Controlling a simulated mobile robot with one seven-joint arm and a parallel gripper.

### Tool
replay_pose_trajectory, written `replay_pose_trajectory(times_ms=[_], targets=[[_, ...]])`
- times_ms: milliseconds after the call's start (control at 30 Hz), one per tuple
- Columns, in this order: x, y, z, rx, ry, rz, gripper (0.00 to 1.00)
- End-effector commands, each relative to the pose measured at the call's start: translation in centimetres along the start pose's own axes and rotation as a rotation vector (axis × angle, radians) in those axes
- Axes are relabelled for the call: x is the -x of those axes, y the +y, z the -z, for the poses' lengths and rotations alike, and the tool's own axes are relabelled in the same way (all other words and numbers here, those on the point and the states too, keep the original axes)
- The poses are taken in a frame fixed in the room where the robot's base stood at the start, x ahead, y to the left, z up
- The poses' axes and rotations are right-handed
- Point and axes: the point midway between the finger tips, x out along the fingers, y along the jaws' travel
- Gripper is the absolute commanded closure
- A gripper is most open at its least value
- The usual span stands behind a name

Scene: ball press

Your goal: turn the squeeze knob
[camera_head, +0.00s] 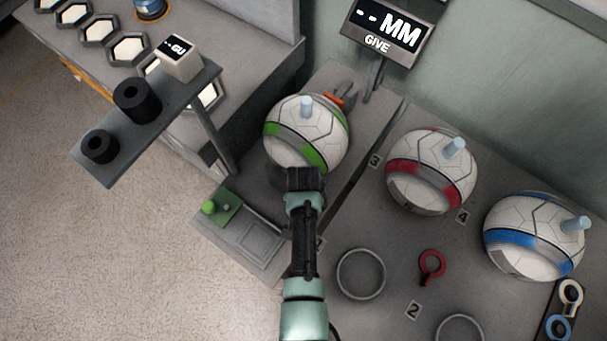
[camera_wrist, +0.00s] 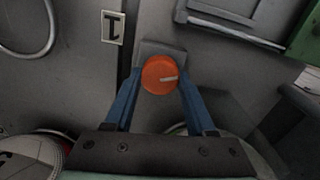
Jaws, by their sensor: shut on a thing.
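In the head view my gripper (camera_head: 305,180) points down just in front of the green-banded ball (camera_head: 306,132). The knob is hidden there behind my gripper and wrist.
A red-banded ball (camera_head: 430,170) and a blue-banded ball (camera_head: 535,235) stand to the right. A green button plate (camera_head: 226,209) lies left of my arm. A red ring-handled piece (camera_head: 432,266) and a grey ring (camera_head: 360,273) lie right. A sign (camera_head: 388,32) reads "MM GIVE".

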Motion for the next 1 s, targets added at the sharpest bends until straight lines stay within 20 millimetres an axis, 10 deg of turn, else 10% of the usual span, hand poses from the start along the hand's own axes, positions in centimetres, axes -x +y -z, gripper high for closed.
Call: replay_pose_trajectory(times_ms=[600,633,767,1000], targets=[[0.05,-0.01,0.11,-0.040,0.003,0.000,1.00],[0.05,-0.01,0.11,-0.040,0.003,0.000,0.39],[0.04,-0.01,0.09,-0.039,0.003,0.000,0.16],[0.02,0.00,0.05,-0.039,0.001,0.000,0.15]])
